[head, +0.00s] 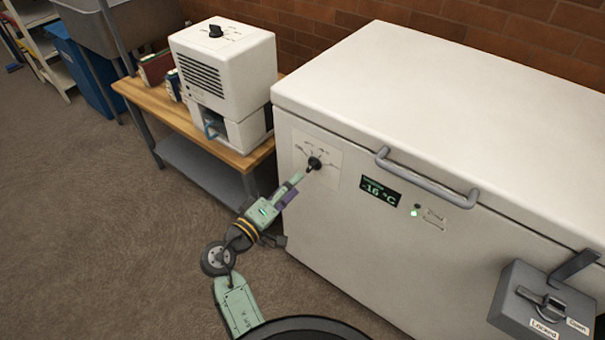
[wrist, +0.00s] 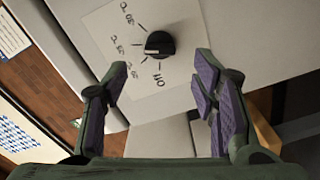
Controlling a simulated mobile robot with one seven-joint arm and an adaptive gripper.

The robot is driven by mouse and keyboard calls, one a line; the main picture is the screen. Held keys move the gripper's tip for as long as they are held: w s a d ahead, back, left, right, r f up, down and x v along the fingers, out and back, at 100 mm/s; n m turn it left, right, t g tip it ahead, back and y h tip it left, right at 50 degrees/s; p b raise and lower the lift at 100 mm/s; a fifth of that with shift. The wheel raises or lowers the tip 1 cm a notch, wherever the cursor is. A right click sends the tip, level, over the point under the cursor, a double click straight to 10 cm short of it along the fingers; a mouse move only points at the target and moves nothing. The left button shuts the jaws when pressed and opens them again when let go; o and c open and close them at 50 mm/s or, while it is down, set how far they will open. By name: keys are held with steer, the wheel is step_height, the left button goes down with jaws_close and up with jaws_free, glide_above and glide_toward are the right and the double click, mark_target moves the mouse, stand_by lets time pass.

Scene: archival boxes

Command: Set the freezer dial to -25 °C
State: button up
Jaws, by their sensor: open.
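The freezer dial (head: 315,163) is a black round knob on a white label plate on the freezer's front. The freezer's display (head: 380,192) reads -16 °C in green. In the wrist view the dial (wrist: 160,43) sits ahead of the fingertips, with marks and rotated lettering around it that are hard to read. Which mark the dial points at, I cannot tell. My gripper (head: 298,180) is close to the dial. In the wrist view my gripper (wrist: 161,80) is open, its purple-padded fingers spread to either side below the dial, with nothing between them.
A white chest freezer (head: 430,95) has a grey handle (head: 425,180) and a grey lock box (head: 540,300) at right. A white appliance (head: 225,65) with its own black knob (head: 216,31) stands on a wooden bench (head: 150,100) to the left. The floor at left is clear.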

steer(key=v, duration=0.5)
steer(key=shift+s+a, duration=0.1)
stand_by(0.3)
